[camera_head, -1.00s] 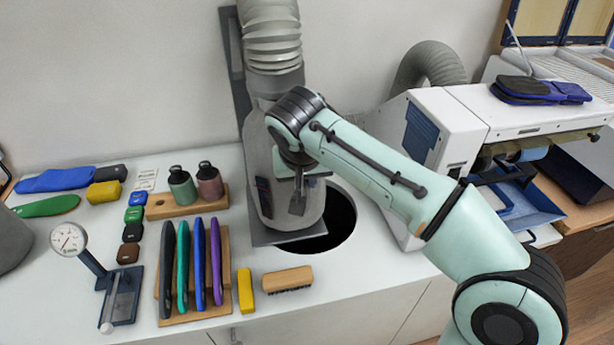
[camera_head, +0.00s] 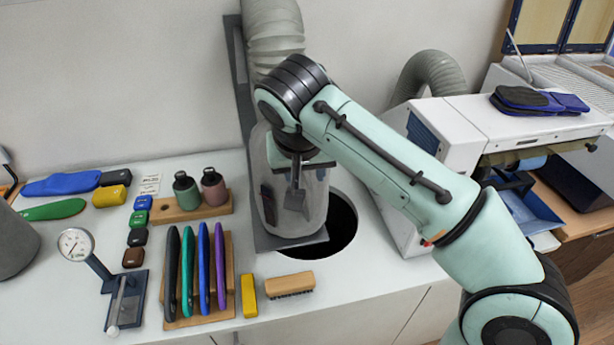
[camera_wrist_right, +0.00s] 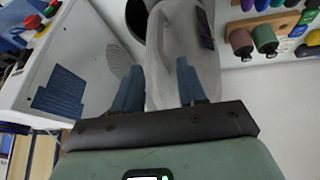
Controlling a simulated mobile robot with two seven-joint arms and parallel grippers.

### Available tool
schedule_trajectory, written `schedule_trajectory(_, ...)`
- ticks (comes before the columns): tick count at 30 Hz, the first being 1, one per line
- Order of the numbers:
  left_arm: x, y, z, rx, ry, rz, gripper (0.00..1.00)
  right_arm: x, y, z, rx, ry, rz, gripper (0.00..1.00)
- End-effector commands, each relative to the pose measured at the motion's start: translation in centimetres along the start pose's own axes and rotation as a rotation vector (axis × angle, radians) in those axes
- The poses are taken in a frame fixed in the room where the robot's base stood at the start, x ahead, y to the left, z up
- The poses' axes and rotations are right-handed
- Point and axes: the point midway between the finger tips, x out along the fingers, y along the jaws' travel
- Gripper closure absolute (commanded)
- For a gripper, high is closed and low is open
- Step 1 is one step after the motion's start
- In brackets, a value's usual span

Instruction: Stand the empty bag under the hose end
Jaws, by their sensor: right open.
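The translucent bag (camera_head: 305,218) stands upright on a grey plate (camera_head: 268,242) beside the round dark hole. Its upper part is hidden behind my right wrist. The grey ribbed hose (camera_head: 272,32) comes down above it, and its lower end is hidden by my arm. My right gripper (camera_head: 294,200) is in front of the bag, pointing down. In the right wrist view, my open gripper (camera_wrist_right: 157,80) has a finger on either side of the bag (camera_wrist_right: 172,45). I cannot tell whether the fingers touch it. My left gripper is not in view.
The dark hole (camera_head: 341,226) opens right of the bag. A white machine (camera_head: 435,140) stands to the right. On the left are a rack of colored insoles (camera_head: 197,270), bottles (camera_head: 212,187) on a wooden stand, and a dial gauge (camera_head: 76,244). A brush (camera_head: 289,283) lies in front.

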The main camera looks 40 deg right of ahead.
Motion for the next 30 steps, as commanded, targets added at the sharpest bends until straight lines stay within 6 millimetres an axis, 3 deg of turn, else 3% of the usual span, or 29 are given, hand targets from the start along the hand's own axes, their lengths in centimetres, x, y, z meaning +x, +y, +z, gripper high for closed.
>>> schedule_trajectory(3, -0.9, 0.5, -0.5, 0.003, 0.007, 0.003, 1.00, -2.2, -0.1, -0.2, -0.001, 0.003, -0.003, 0.59)
schedule_trajectory(8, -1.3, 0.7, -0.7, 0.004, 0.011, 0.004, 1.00, -3.4, 0.0, -0.1, -0.001, 0.001, -0.002, 0.59)
schedule_trajectory(30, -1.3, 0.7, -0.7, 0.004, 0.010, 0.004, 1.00, -3.5, 0.0, 0.0, -0.001, 0.000, -0.001, 0.59)
